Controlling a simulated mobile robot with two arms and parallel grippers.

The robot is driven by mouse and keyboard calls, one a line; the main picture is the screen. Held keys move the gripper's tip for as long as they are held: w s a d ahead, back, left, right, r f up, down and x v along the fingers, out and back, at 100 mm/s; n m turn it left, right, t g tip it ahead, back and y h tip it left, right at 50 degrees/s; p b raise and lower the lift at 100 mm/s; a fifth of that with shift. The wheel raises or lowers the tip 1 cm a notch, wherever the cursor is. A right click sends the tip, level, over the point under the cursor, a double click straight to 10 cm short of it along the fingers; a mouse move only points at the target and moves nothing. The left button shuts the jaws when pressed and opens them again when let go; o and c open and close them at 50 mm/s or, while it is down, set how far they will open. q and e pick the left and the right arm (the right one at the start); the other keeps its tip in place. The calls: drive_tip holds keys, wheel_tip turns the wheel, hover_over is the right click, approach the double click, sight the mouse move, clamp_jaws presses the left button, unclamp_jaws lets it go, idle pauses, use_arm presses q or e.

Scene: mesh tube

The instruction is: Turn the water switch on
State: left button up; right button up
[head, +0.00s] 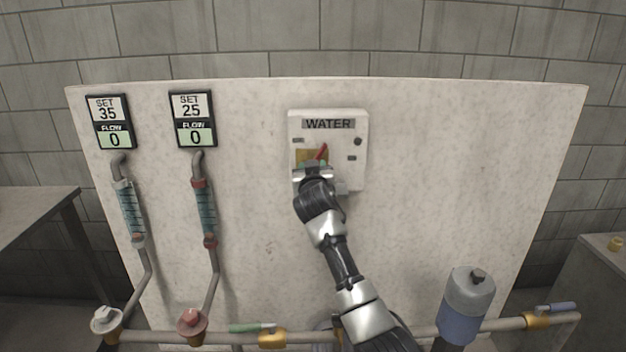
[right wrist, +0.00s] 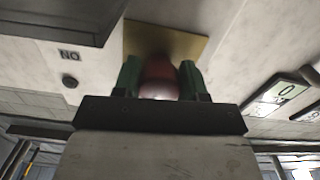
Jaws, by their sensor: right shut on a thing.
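The water switch (head: 328,124) is a pale box labelled WATER on the upright white panel. Its red handle (head: 322,151) stands in front of a brass plate and tilts up to the right in the head view. My right gripper (head: 312,166) is at the lower left of the switch box. In the right wrist view its green fingers (right wrist: 158,82) are on either side of the red handle and shut on it. The brass plate (right wrist: 188,43) shows behind them, with an upside-down ON label (right wrist: 69,54) to the left. My gripper hides the handle's lower part in the head view. My left gripper is not in view.
Two flow displays (head: 108,121) (head: 193,119), both reading 0, and their tubes are on the panel's left. A pipe (head: 375,333) with valves runs along the bottom. A blue-grey canister (head: 467,305) is at lower right. The panel right of the switch is bare.

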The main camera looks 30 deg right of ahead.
drive_tip(key=m+b, duration=0.1)
drive_tip(key=m, duration=0.2)
drive_tip(key=shift+a, duration=0.1)
drive_tip(key=m+b, duration=0.1)
drive_tip(key=m, duration=0.1)
drive_tip(key=shift+m, duration=0.3)
drive_tip(key=m, duration=0.2)
drive_tip(key=shift+r+m, duration=0.1)
drive_tip(key=shift+m, duration=0.2)
drive_tip(key=shift+m+p, duration=0.5)
drive_tip(key=shift+m, duration=1.1)
drive_tip(key=o, duration=0.9)
